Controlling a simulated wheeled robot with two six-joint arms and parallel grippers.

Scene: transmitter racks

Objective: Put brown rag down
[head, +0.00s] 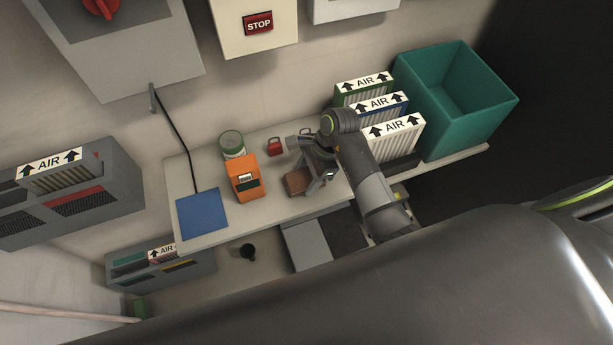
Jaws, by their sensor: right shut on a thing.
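The brown rag (297,182) is a small brown piece at the front middle of the light bench, to the right of the orange device. My right gripper (308,180) is shut on it, pointing down at the bench. Whether the rag touches the bench top or hangs just above it, I cannot tell. Part of the rag is hidden by the gripper. My left gripper is not in view.
The bench (270,211) also holds a blue mat (202,213), an orange device (244,178), a green-and-white can (232,144), a red padlock (274,147), several AIR filters (392,137) and a teal bin (455,100). Bare bench shows in front of the rag.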

